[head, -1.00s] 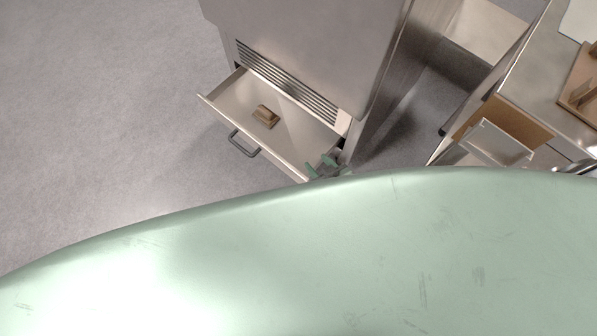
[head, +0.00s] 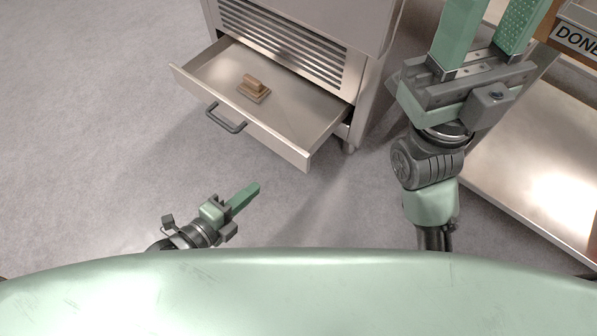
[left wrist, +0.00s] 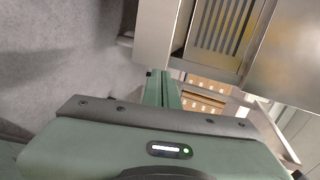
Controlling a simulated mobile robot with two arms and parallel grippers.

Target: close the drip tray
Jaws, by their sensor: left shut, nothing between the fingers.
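The drip tray (head: 290,140) is a metal drawer pulled out of the base of a steel cabinet, with a dark bar handle (head: 226,119) on its front. A small brown wooden-looking block with a grip (head: 254,88) lies inside the tray. My left gripper (head: 252,190) is shut and empty, in front of the tray and below its handle in the picture, apart from both. Its closed fingers also show in the left wrist view (left wrist: 162,88). My right gripper (head: 490,20) is at the upper right, its fingers spread apart with nothing seen between them; the top picture edge is close to their tips.
The steel cabinet (head: 372,40) has a slatted vent above the tray. A metal bench or shelf (head: 535,150) stands at the right, with a sign reading "DONE" (head: 578,38) above it. The grey floor left of and before the tray is clear.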

